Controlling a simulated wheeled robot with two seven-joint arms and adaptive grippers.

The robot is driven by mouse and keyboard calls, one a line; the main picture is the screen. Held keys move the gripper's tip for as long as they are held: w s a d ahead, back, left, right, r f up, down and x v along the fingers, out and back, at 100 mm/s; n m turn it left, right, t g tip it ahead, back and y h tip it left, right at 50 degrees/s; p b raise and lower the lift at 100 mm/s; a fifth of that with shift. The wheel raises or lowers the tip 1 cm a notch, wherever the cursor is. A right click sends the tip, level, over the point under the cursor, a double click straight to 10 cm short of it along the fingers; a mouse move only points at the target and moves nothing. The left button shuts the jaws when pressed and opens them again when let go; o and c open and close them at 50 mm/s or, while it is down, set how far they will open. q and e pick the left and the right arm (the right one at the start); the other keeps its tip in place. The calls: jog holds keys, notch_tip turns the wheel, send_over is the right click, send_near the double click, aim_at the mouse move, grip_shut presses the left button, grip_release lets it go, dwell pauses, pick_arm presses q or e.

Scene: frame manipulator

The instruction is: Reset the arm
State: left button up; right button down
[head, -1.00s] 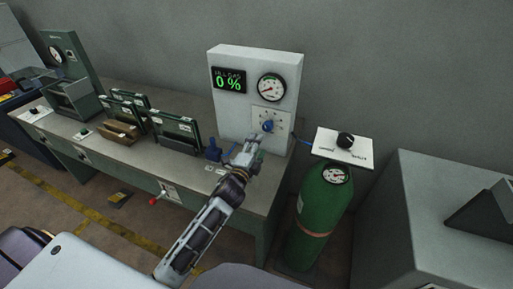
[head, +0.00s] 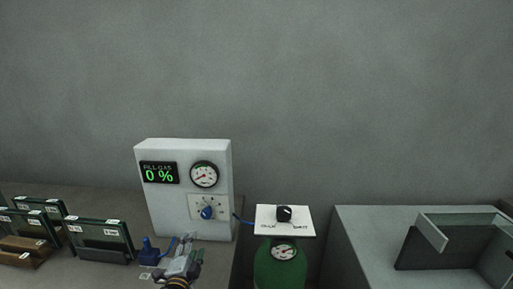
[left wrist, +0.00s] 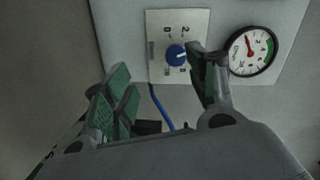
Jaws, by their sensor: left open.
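My left gripper (head: 183,262) shows at the bottom of the head view, in front of the white gas panel (head: 153,215). In the left wrist view its green-padded fingers (left wrist: 160,85) are spread apart and empty. The blue knob (head: 207,212) on the panel's dial plate shows between and beyond the fingers in the left wrist view (left wrist: 175,55), apart from them as far as I can tell. The panel's display (head: 159,173) reads 0 %, and its round gauge (head: 204,174) sits beside it. My right gripper is not in view.
A green gas cylinder (head: 279,269) stands right of the bench under a white plate (head: 264,215) with a black knob (head: 284,213). A grey cabinet (head: 352,240) is further right. Dark framed holders (head: 98,240) and a small blue item (head: 148,251) stand on the bench.

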pick_arm(q)
jog(key=s+f+n+g, duration=0.2)
jog(key=s+f, duration=0.1)
jog(key=s, duration=0.1)
jog(key=s+a+f+n+g, duration=0.1)
jog(key=s+f+n+g, duration=0.1)
jog(key=s+n, duration=0.1)
jog(key=s+a+f+n+g+y, duration=0.1)
jog(key=s+f+n+g, duration=0.1)
jog(key=s+f+n, duration=0.1)
jog(key=shift+s+a+f+g, duration=0.1)
jog(key=shift+s+f+g, duration=0.1)
jog(key=shift+s, duration=0.25)
jog(key=shift+s+a+f+g, duration=0.1)
jog(key=shift+s+g, duration=0.1)
jog(key=shift+s, duration=0.25)
jog(key=s+d+f+n+g+h, duration=0.25)
jog(key=s+n+g, duration=0.35)
jog(key=s, duration=1)
notch_tip(320, 180, down, 33)
jog(key=s+m+g, duration=0.2)
jog(key=s+a+f, duration=0.2)
jog(key=s+f, duration=0.8)
jog(key=s, duration=0.1)
jog(key=s+a+f+g, duration=0.1)
jog(key=s+f, duration=0.9)
jog(key=s, duration=0.1)
jog(key=shift+s+a+f+y, duration=0.2)
jog(key=shift+a+f+y, duration=0.1)
jog(key=shift+a+y, duration=0.15)
